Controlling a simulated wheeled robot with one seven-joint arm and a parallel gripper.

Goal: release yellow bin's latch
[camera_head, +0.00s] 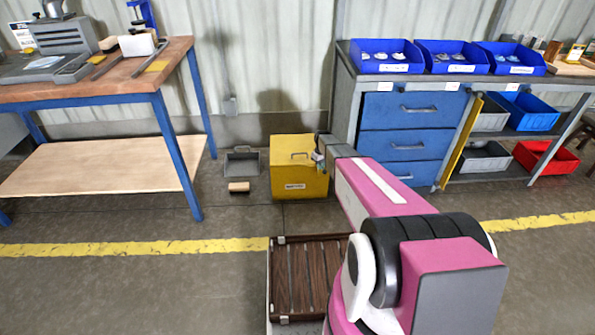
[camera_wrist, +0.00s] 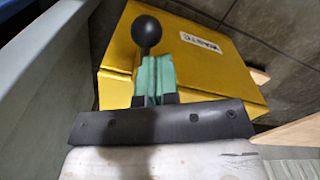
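The yellow bin (camera_head: 295,172) stands on the floor by the wall, left of the blue drawers, with a handle on its lid and a white label on its front. It fills much of the wrist view (camera_wrist: 205,75). A black ball knob on a thin dark stem (camera_wrist: 147,32), probably the latch lever, shows just beyond my fingertips. My gripper (camera_wrist: 155,62) has its green fingers close together beside the stem; I cannot tell whether they grip it. In the head view my gripper (camera_head: 319,158) is at the bin's upper right edge, and the latch is mostly hidden.
A grey dustpan (camera_head: 242,161) and a brush (camera_head: 239,187) lie left of the bin. The blue drawer cabinet (camera_head: 402,140) stands close on its right. A workbench (camera_head: 90,76) is at the left. A slatted brown wooden surface (camera_head: 305,280) lies in front.

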